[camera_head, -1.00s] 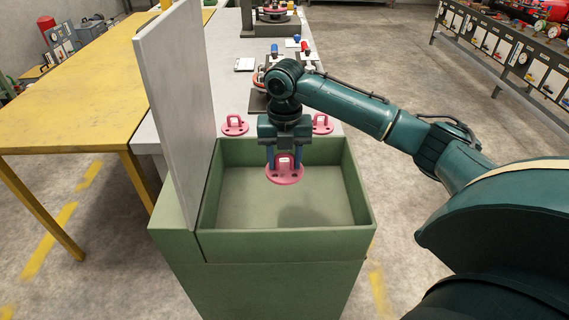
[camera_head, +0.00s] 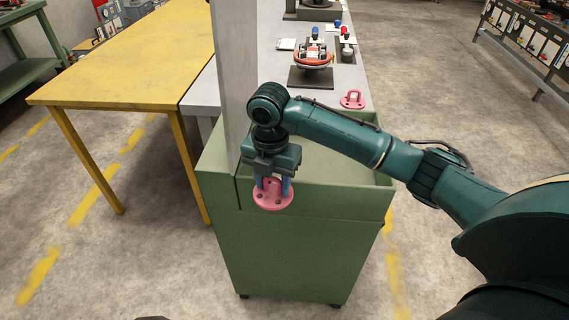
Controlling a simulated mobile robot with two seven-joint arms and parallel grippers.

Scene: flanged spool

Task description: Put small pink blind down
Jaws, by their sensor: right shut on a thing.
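My right gripper (camera_head: 272,184) is shut on a small pink blind (camera_head: 272,200), a round flange with bolt holes and a raised handle. It holds the blind by the handle, fingers pointing down. The blind is in the air and overlaps the upper front wall of the green bin in the picture. Whether it is over the bin or in front of it is hard to tell. Another pink blind (camera_head: 353,100) lies on the grey table (camera_head: 357,79) behind the bin. My left gripper is not in view.
The green bin (camera_head: 300,240) has an upright grey panel (camera_head: 233,70) at its left. A yellow table (camera_head: 130,75) stands to the left. An orange-rimmed flanged part (camera_head: 313,58) stands on a dark plate on the grey table. Floor is clear around the bin's front.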

